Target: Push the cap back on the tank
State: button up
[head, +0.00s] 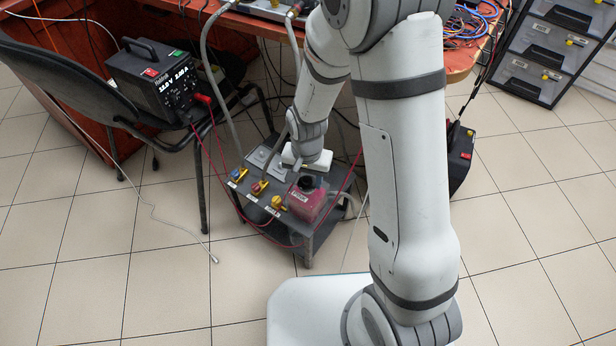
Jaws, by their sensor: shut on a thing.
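The tank (305,206) is a translucent box with pinkish-red coolant and a small label, on the right front of a low grey cart. The black cap (306,183) shows as a dark round shape at the tank's top. My gripper (305,173) points down right above the tank and is shut on the cap. Its fingers are small and partly hidden by its white body. I cannot tell whether the cap touches the tank's neck or is held just above it.
Red cables loop around the cart. A black power supply (155,80) sits on a chair (90,90) at left. A workbench (462,62) stands behind. Floor in front is mostly clear.

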aim_at(307, 179)
jog(key=o, duration=1.3)
jog(key=shift+r, duration=0.1)
jog(key=shift+r+p, duration=2.85)
jog(key=shift+r, duration=0.6)
jog(key=shift+w, duration=0.1)
